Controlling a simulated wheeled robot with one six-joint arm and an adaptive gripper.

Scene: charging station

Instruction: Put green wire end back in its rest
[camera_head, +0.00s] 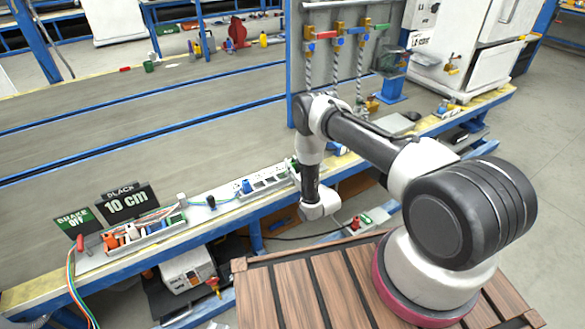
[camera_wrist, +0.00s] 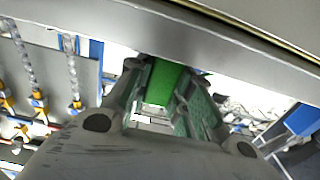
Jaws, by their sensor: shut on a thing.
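The green wire end (camera_wrist: 163,82) sits between the two fingers of my gripper (camera_wrist: 160,92) in the wrist view. The fingers are shut on it. A wide grey edge crosses just above the fingertips there; I cannot tell whether the wire end touches it. In the head view my gripper (camera_head: 293,167) is at the right part of the white socket strip (camera_head: 229,192), near the bench's front edge. My arm partly hides it there. Which slot is the green wire end's rest cannot be made out.
A holder (camera_head: 148,238) with orange, white and green connectors stands at the bench's left, beside a "BLACK 10 cm" sign (camera_head: 130,201). Coloured wires (camera_head: 72,280) hang off the left edge. A panel with valves (camera_head: 337,50) stands behind my arm.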

